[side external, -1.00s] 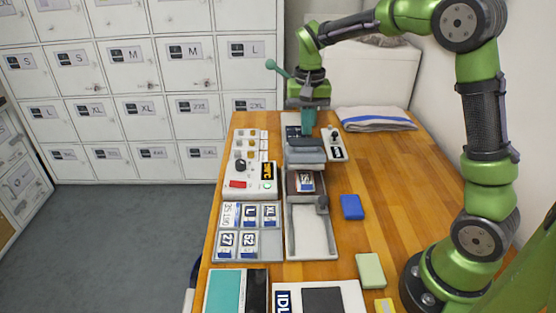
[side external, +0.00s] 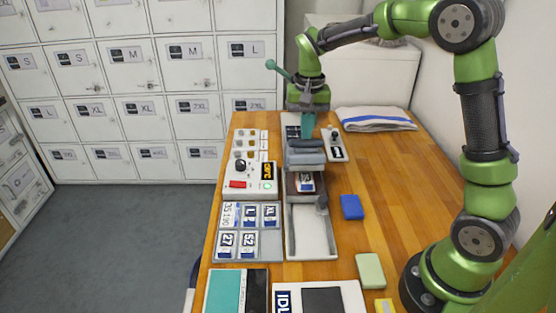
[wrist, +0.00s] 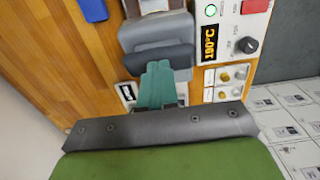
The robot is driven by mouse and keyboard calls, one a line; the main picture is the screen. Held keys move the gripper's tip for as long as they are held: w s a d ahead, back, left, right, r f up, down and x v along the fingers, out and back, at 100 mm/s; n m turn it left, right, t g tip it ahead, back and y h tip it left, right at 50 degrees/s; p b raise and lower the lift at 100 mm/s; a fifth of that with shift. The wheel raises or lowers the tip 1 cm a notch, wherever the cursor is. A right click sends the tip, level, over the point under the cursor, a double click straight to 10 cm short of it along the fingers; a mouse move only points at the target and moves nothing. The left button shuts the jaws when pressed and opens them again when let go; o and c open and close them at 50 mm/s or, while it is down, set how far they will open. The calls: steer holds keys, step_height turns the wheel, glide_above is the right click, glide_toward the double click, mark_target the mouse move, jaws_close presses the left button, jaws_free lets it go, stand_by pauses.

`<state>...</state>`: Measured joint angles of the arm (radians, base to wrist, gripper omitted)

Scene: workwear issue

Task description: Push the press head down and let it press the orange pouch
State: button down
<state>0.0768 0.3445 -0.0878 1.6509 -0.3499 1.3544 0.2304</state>
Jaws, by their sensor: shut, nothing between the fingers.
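The press head (side external: 305,157) is a grey block with a dark grey bar (side external: 306,143) across its back edge. It also shows in the wrist view (wrist: 153,32). Under its front edge lies a dark plate with a white-labelled packet (side external: 305,182); what lies directly under the head is hidden. I cannot make out any orange pouch. My gripper (side external: 308,136) has teal fingers closed together, pointing down with nothing between them. In the wrist view the fingertips (wrist: 158,65) overlap the dark bar; I cannot tell whether they touch it.
A control box (side external: 250,178) with a display reading 190°C stands left of the press. A tray of labelled cards (side external: 270,246) is in front of it. A blue block (side external: 352,207) and a pale green block (side external: 370,270) lie to the right. A folded cloth (side external: 375,119) lies behind.

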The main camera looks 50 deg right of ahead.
mark_target(307, 146)
steer(key=shift+s+a+f, duration=0.1)
steer(key=shift+s+f, duration=0.05)
steer(key=shift+f, duration=0.1)
steer(key=shift+s+a+f, duration=0.25)
steer(key=shift+a+f, duration=0.05)
steer(key=shift+f, duration=0.15)
steer(key=shift+s+a+f, duration=0.1)
steer(key=shift+f, duration=0.1)
steer(key=shift+s+a+f, duration=0.2)
steer(key=shift+s+f, duration=0.05)
steer(key=shift+f, duration=0.3)
stand_by(0.5)
step_height(307, 146, up, 13)
stand_by(1.6)
